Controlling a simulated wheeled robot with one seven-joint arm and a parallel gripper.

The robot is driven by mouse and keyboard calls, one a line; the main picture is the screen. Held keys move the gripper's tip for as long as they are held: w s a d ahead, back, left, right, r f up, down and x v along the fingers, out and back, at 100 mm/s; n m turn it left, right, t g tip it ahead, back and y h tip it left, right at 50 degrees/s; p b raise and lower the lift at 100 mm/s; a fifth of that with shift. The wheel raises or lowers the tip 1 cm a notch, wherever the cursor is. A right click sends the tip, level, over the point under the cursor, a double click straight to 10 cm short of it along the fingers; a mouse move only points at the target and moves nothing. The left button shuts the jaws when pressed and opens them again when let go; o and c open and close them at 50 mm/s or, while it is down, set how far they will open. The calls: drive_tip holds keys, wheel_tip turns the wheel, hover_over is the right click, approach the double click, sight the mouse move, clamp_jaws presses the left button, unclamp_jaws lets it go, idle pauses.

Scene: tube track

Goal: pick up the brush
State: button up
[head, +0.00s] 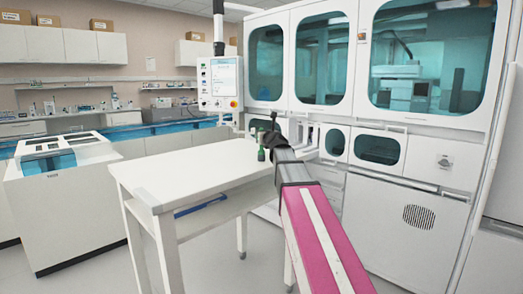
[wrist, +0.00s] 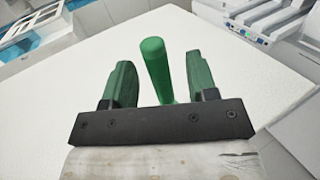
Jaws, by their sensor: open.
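The brush shows in the wrist view as a smooth green rod with a rounded end (wrist: 156,68), above the white table top (wrist: 226,60). It lies between the two dark green fingers of my gripper (wrist: 160,76). The fingers are open, with a visible gap on each side of the rod. The rod's lower end is hidden behind the black gripper bar, and no bristles show. In the head view, my arm reaches over the right part of the table. Small green shapes show at its end, too small to tell brush from fingers.
The rest of the white table (head: 170,172) is clear, with a shelf below holding a blue item (head: 201,205). A large white cabinet (head: 405,215) with tinted windows stands behind and right. A screen on a post (head: 219,84) stands behind the table. A white machine (head: 72,190) stands left.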

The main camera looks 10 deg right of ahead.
drive_tip(key=w, duration=0.3)
drive_tip(key=shift+w+a+f, duration=0.25)
drive_tip(key=shift+w+a, duration=0.05)
drive_tip(key=shift+a, duration=0.1)
clamp_jaws()
drive_tip(key=shift+r, duration=0.1)
